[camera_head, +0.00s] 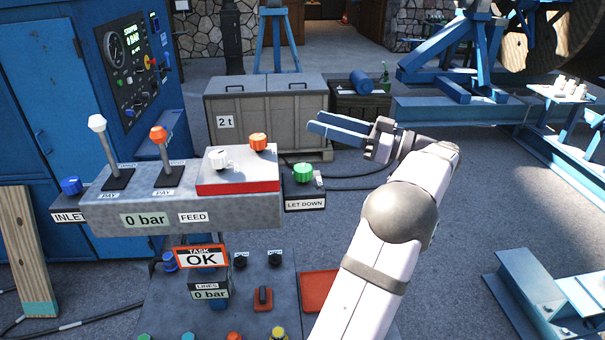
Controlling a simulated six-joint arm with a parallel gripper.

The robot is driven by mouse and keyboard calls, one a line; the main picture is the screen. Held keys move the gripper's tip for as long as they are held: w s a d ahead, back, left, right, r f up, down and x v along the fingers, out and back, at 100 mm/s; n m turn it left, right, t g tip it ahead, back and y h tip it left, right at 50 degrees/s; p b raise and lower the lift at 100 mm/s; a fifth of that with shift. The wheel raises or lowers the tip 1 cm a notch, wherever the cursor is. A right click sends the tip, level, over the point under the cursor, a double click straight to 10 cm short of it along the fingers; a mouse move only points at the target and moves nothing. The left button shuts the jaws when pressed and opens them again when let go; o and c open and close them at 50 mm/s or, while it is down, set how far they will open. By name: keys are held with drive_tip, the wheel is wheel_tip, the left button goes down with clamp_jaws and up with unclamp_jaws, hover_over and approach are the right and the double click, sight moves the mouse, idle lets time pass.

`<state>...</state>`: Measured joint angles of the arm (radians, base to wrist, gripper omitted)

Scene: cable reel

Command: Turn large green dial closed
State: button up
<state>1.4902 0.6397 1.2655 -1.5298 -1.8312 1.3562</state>
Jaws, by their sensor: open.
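The large green dial (303,172) stands on a small dark box labelled LET DOWN, at the right end of the grey control panel. Its turned position cannot be read from here. My gripper (314,122) has two blue fingers pointing left. It shows above the dial in the picture, apart from it, with nothing between the fingers. The fingers overlap the front of the grey crate in this view.
The grey panel (110,212) carries two levers, a white knob (217,158) and an orange knob (258,141) left of the dial. A grey crate (265,110) stands behind.

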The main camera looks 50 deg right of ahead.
sight(310, 176)
drive_tip(key=f+m+h, duration=0.1)
drive_tip(key=f+h, duration=0.1)
drive_tip(key=f, duration=0.3)
drive_tip(key=f+m+h, duration=0.2)
drive_tip(key=f, duration=0.3)
drive_tip(key=f+m+h, duration=0.2)
drive_tip(key=f+h, duration=0.1)
drive_tip(key=f, duration=0.2)
drive_tip(key=shift+w+a+f, duration=0.1)
drive_tip(key=shift+w+f, duration=0.2)
drive_tip(key=shift+f, duration=0.1)
drive_tip(key=shift+d+f+n+h, duration=0.35)
drive_tip(key=shift+n+h, duration=0.05)
drive_tip(key=shift+n, duration=0.2)
drive_tip(key=shift+r, duration=0.1)
drive_tip(key=shift+w+p, duration=0.4)
drive_tip(key=shift+w, duration=0.25)
drive_tip(key=shift+w+d+p, duration=0.15)
drive_tip(key=shift+w+p, duration=0.5)
drive_tip(key=shift+w, duration=0.85)
drive_tip(key=shift+w+d+p, duration=0.15)
drive_tip(key=shift+w+p, duration=0.5)
drive_tip(key=shift+w, duration=0.85)
